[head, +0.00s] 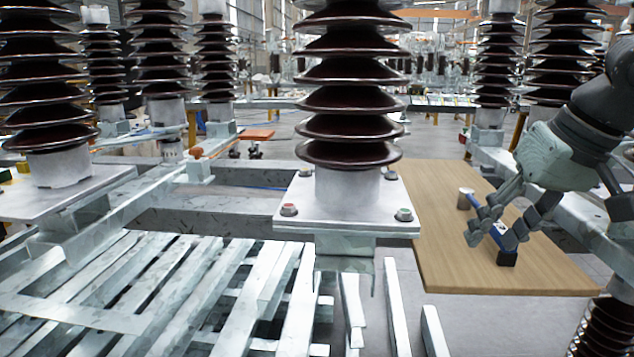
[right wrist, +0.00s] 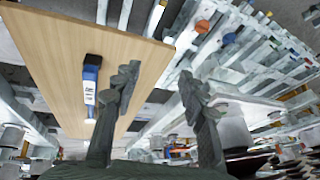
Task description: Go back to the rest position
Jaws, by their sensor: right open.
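My right gripper (head: 491,238) comes in from the right over the wooden table. Its two fingers are spread with nothing held between them. In the right wrist view the open fingers (right wrist: 158,85) stand apart with a gap between them. A blue, white and black object (head: 506,257) lies on the table, partly behind the fingers in the head view. In the right wrist view it lies to the left of both fingers (right wrist: 91,77), outside the gap. My left gripper is in neither view.
A large brown ribbed insulator (head: 350,110) on a metal plate stands in the middle, left of the table. More insulators and metal frames (head: 215,260) stand around.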

